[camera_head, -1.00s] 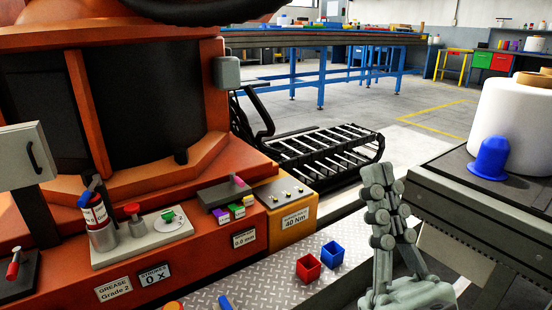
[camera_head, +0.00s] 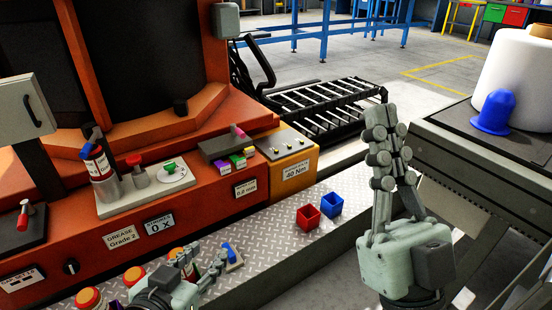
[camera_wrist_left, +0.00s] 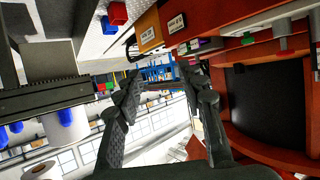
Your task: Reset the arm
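My left gripper (camera_head: 190,268) is low at the left in the head view, in front of the panel's lower edge. Its fingers stand apart with nothing between them in the left wrist view (camera_wrist_left: 158,84). My right gripper (camera_head: 388,120) stands upright right of the middle, fingers pointing up. It is seen obliquely and its fingers overlap, so its opening is unclear; no object shows in it. Both grippers are apart from the red box (camera_head: 308,217) and blue box (camera_head: 332,205) on the metal tread plate (camera_head: 275,235).
The orange machine (camera_head: 215,200) fills the left. Red buttons (camera_head: 90,298) and a blue lever (camera_head: 230,252) are close to my left gripper. At right, a dark platform (camera_head: 470,150) carries a white bobbin (camera_head: 515,80) and a blue cone (camera_head: 495,112). A black rack (camera_head: 325,105) stands behind.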

